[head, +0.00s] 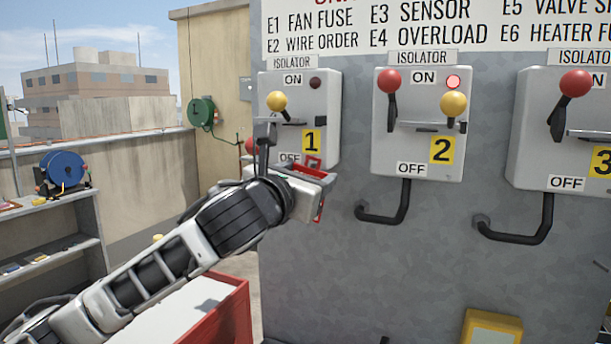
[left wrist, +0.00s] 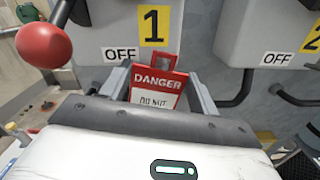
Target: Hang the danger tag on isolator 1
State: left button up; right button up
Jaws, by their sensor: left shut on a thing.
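The red danger tag (left wrist: 160,86), lettered "DANGER DO NOT", is upright between the fingers of my left gripper (left wrist: 160,95) in the left wrist view, a red loop at its top. In the head view my left gripper (head: 318,180) is just below and in front of isolator 1 (head: 330,110), partly covering its OFF label. Isolator 1 has a dark lamp, a yellow knob at upper left and a red-balled handle (head: 251,146) low on its left side. That red ball also shows at left in the wrist view (left wrist: 45,45). Contact between tag and isolator cannot be told. My right gripper is not in view.
Isolator 2 (head: 405,140) has its red handle up and its lamp lit; isolator 3 (head: 545,160) is further right. Black conduits (head: 400,212) stick out beneath them. A red-rimmed bin (head: 243,310) is below my left arm. A shelf (head: 60,205) stands at left.

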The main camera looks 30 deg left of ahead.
pick_arm(q)
jog(key=o, duration=1)
jog(key=shift+o, duration=0.2)
